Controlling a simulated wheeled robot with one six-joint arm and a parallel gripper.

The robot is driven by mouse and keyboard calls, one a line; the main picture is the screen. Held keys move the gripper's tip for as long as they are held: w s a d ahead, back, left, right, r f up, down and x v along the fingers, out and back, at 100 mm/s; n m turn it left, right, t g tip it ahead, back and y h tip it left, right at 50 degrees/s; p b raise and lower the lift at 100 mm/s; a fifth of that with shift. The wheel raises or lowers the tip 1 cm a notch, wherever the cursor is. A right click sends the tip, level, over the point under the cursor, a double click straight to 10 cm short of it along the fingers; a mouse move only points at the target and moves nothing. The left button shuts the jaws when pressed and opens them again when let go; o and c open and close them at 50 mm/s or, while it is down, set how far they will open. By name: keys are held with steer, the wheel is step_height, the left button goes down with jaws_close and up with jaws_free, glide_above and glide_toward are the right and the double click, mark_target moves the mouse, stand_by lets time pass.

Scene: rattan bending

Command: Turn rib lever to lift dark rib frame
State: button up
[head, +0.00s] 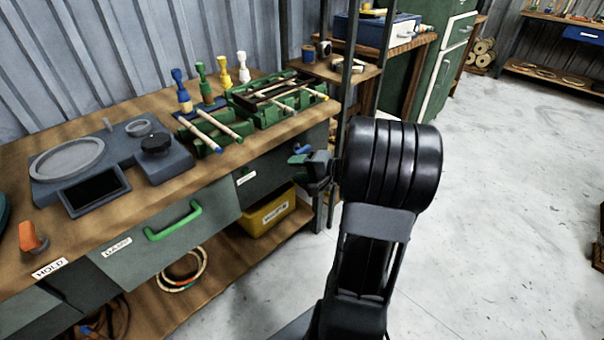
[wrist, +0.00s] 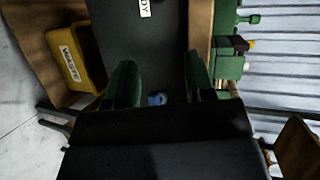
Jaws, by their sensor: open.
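The dark rib frame (head: 270,90) lies low across the green jig (head: 272,112) at the right end of the bench, with pale rods around it. A small blue knob (head: 299,149) shows by the bench's right front corner; I cannot tell for sure that it is the rib lever. My gripper (head: 310,165) is beside it, in front of the bench edge. In the wrist view my open gripper (wrist: 160,85) has its two fingers spread on either side of the blue knob (wrist: 157,99), with nothing visibly held. Any lever shaft is hidden.
A yellow waste bin (head: 268,212) stands on the shelf under the bench. A grey drawer with a green handle (head: 173,221) is at the bench front. A dark upright post (head: 347,70) stands close behind my gripper. The floor at right is clear.

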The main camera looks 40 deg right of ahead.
mark_target(305, 152)
steer(key=d+f+m+t+h+b, duration=0.4)
steer(key=d+f+t+h, duration=0.15)
steer(key=d, duration=0.65)
steer(key=w, duration=0.4)
steer(key=w+a+b, duration=0.1)
steer(key=w, duration=0.3)
steer(key=w+a, duration=0.1)
steer(key=w, duration=0.3)
steer(key=shift+w+b, duration=0.2)
steer(key=shift+b, duration=0.2)
jaws_close()
